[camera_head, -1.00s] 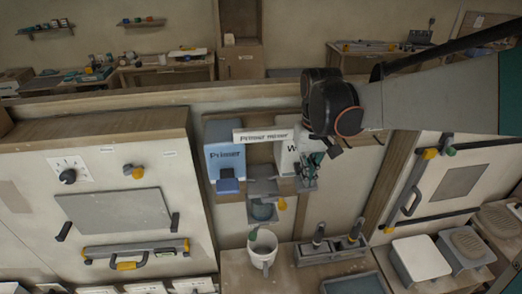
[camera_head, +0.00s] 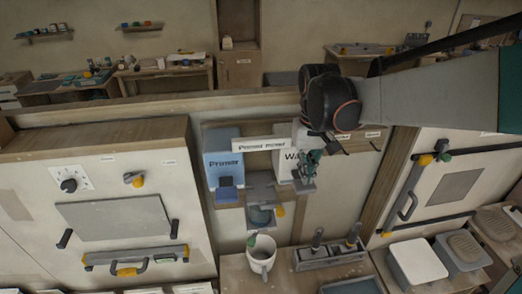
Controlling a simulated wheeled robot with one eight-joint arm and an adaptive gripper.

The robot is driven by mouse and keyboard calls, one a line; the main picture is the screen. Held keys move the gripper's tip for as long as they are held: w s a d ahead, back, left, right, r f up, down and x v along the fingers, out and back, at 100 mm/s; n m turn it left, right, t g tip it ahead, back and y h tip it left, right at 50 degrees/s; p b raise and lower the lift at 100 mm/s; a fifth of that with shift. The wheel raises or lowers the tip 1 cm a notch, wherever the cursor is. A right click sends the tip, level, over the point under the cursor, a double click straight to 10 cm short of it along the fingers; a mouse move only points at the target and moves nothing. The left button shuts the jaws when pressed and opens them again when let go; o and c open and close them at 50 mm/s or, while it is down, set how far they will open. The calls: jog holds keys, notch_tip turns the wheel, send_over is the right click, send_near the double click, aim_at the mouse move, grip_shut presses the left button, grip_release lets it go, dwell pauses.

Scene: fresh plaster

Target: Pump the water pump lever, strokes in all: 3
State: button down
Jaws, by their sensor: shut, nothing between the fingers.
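The primer mixer (camera_head: 260,144) stands on the wall unit near the middle. It has a blue Primer tank (camera_head: 223,168) on the left and a white water tank (camera_head: 287,158) on the right, its label partly hidden by my arm. A blue pump lever (camera_head: 228,188) sticks out below the Primer tank. The grey water pump lever (camera_head: 304,187) sticks out below the white tank. My gripper (camera_head: 309,168) is shut and empty, pointing down just above the grey lever. Whether its fingertips touch the lever is not clear.
A white mug (camera_head: 262,255) stands on the bench below the mixer outlet, with a grey tool holder (camera_head: 330,256) to its right. A cabinet (camera_head: 110,175) with dial and handle fills the left. A door with a bar handle (camera_head: 408,205) is at right.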

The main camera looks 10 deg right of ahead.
jog(key=shift+s+a+r+p, duration=0.15)
jog(key=shift+r+p, duration=0.7)
jog(key=shift+r, duration=0.45)
jog(key=shift+s+r+p, duration=0.15)
jog(key=shift+r+p, duration=0.65)
jog(key=shift+r, duration=0.45)
jog(key=shift+w, duration=0.1)
jog(key=s+t, duration=0.7)
jog(key=s, duration=0.8)
notch_tip(320, 180, down, 29)
jog(key=b, duration=3)
jog(key=shift+f, duration=0.2)
